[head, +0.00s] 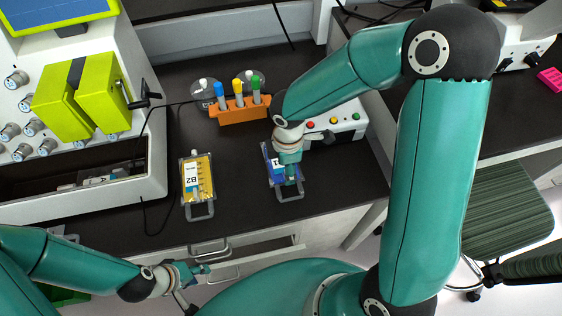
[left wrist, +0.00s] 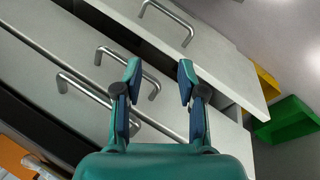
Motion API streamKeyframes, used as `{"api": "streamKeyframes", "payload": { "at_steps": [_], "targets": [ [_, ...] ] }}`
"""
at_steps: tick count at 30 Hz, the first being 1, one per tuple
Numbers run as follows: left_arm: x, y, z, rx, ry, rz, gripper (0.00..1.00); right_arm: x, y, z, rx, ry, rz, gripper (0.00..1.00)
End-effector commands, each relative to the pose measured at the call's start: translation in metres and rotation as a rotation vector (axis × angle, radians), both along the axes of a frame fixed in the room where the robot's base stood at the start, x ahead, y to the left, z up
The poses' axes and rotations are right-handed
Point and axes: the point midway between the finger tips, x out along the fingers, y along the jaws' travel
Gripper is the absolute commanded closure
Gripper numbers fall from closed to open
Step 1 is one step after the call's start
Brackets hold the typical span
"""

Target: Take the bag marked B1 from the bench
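A blue bag in a metal-handled frame (head: 270,164) lies on the dark bench, with a white label that is mostly covered, so I cannot read it fully. My right gripper (head: 290,172) points down over this bag and hides its middle. I cannot tell whether its fingers are open or shut, or whether they touch the bag. A yellow bag marked B2 (head: 204,172) lies to the left on the bench. My left gripper (head: 199,271) is low in front of the bench, by the drawers. It is open and empty in the left wrist view (left wrist: 160,76).
An orange rack (head: 240,114) with blue, yellow and green-capped tubes stands behind the bags. A white box with coloured buttons (head: 340,122) is beside the right gripper. Drawer handles (left wrist: 165,22) and a green bin (left wrist: 288,118) show near my left gripper. Bench between the bags is clear.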

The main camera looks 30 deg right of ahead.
Motion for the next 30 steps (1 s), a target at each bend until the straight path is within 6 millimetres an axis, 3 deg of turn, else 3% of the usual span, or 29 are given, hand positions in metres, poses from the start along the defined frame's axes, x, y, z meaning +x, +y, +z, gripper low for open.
{"api": "streamKeyframes", "payload": {
  "at_steps": [4,13,23,30],
  "targets": [
    [0.0,0.0,-0.002,0.0,0.0,0.0,0.6,-0.001,0.0,-0.019,-0.001,0.003,-0.001,0.42],
    [0.0,0.0,-0.002,0.0,0.0,0.0,0.6,0.0,0.0,-0.022,0.0,0.0,-0.001,0.43],
    [0.0,0.0,-0.002,0.0,0.0,0.0,0.6,0.0,0.0,-0.022,0.0,0.0,-0.001,0.98],
    [0.0,0.0,-0.002,0.0,0.0,0.0,0.6,0.001,0.0,-0.021,-0.001,-0.002,-0.001,1.0]
  ]
}}
